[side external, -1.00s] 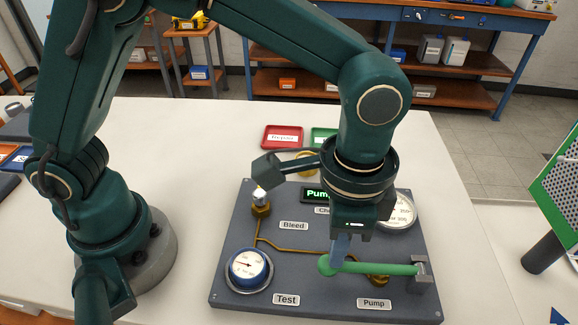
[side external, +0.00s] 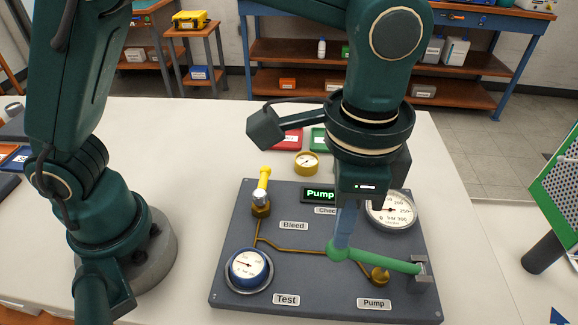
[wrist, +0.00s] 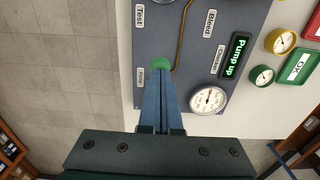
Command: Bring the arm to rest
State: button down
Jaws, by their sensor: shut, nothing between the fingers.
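My gripper (side external: 344,236) is shut and empty, its blue-grey fingers pointing down over the right part of the grey testbench panel (side external: 245,210). The fingertips are right at the green knob of the pump lever (side external: 385,264); I cannot tell whether they touch it. The lever slants up to the left from its bracket. In the wrist view the shut fingers (wrist: 163,78) end at the green knob (wrist: 161,64), and the lever's bar is hidden behind them. The display (side external: 320,194) reads "Pump", and "Pump up" in the wrist view (wrist: 235,56).
A yellow-handled bleed valve (side external: 262,190), a blue test gauge (side external: 249,268) and a large white gauge (side external: 391,211) stand on the panel. A yellow gauge (side external: 306,162) and red (side external: 290,138) and green trays lie behind. The white table (side external: 190,150) is clear left of the panel.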

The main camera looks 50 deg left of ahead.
jog(key=shift+r, duration=0.4)
jog(key=shift+f, duration=0.1)
jog(key=shift+f, duration=2.8)
dwell(1.7)
jog(key=shift+r, duration=2.9)
jog(key=shift+r, duration=3)
